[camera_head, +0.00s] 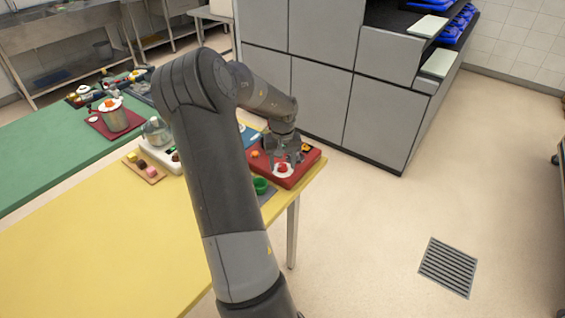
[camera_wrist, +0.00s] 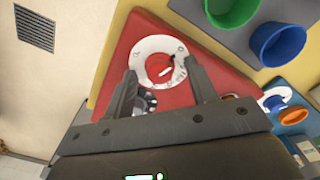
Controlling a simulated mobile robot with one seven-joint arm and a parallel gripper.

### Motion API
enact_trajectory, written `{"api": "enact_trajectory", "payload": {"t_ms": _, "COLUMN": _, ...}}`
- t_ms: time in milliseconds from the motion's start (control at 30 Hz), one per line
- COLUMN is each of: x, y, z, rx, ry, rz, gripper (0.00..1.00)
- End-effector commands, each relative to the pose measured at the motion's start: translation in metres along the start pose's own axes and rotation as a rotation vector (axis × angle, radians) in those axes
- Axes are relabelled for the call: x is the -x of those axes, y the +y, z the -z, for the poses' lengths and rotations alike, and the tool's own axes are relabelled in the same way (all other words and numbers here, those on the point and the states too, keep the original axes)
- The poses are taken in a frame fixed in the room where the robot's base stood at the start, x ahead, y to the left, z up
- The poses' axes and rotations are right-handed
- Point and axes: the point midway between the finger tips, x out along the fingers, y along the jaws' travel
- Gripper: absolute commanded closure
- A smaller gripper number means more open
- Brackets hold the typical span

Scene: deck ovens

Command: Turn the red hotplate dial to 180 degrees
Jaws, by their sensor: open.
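The red hotplate (camera_head: 308,158) is a flat red box at the right corner of the yellow table; it also fills the middle of the wrist view (camera_wrist: 112,82). My gripper (camera_wrist: 160,67) is open, pointing down over the dial, with one finger on each side of the knob. I cannot tell whether the fingers touch it. The ring's near side and most numbers are hidden or unreadable.
Green (camera_wrist: 232,8) and blue (camera_wrist: 278,42) cups stand on a grey mat beside the hotplate. A blue device with an orange knob (camera_wrist: 294,115) is close by. The head view shows a glass vessel (camera_head: 157,131) farther left. Bare floor lies beyond the table edge.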

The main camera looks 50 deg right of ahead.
Motion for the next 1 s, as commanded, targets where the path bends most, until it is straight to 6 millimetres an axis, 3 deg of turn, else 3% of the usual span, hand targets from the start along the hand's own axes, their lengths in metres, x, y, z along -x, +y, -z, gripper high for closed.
{"api": "enact_trajectory", "payload": {"t_ms": 200, "x": -0.0002, "y": -0.0001, "z": -0.0001, "rx": 0.000, "ry": 0.000, "rz": 0.000, "gripper": 0.49}}
{"api": "enact_trajectory", "payload": {"t_ms": 733, "x": 0.0000, "y": -0.0003, "z": -0.0002, "rx": 0.001, "ry": -0.001, "rz": 0.001, "gripper": 0.92}}
{"api": "enact_trajectory", "payload": {"t_ms": 1000, "x": 0.0001, "y": -0.0004, "z": -0.0001, "rx": -0.028, "ry": -0.001, "rz": 0.001, "gripper": 0.92}}
